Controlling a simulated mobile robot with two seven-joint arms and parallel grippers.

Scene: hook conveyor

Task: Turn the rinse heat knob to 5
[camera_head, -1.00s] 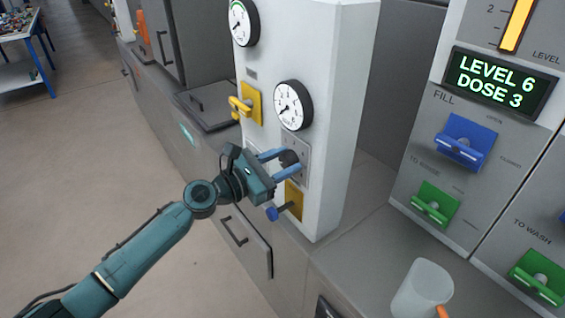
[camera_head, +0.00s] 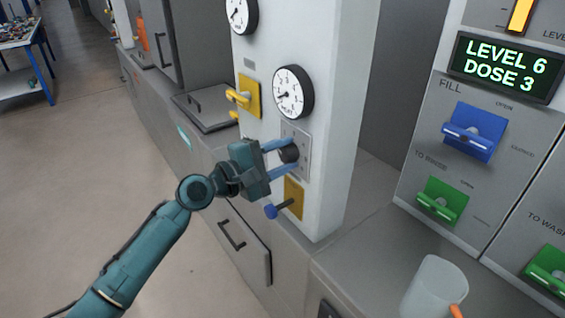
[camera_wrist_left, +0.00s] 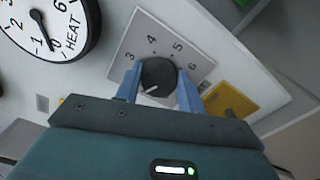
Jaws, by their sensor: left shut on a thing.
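The black round knob (camera_head: 289,153) sits on a grey plate (camera_head: 303,140) on the white column. My left gripper (camera_head: 284,158) is shut on this knob, with one blue finger on each side. In the left wrist view the knob (camera_wrist_left: 158,78) lies between the fingers, and its white pointer mark points to the lower left. The numbers 3, 4, 5 and 6 show around the far side of the plate (camera_wrist_left: 172,28); the lower numbers are hidden by a finger. A round HEAT gauge (camera_wrist_left: 62,32) is beside the plate; it also shows above the knob in the head view (camera_head: 290,88). My right gripper is out of view.
A yellow valve handle (camera_head: 240,97) is at the upper left of the knob. A blue-tipped lever (camera_head: 272,211) on a yellow plate is just below. A translucent cup (camera_head: 434,285) stands on the counter. A panel with blue (camera_head: 474,133) and green handles (camera_head: 443,200) is at right.

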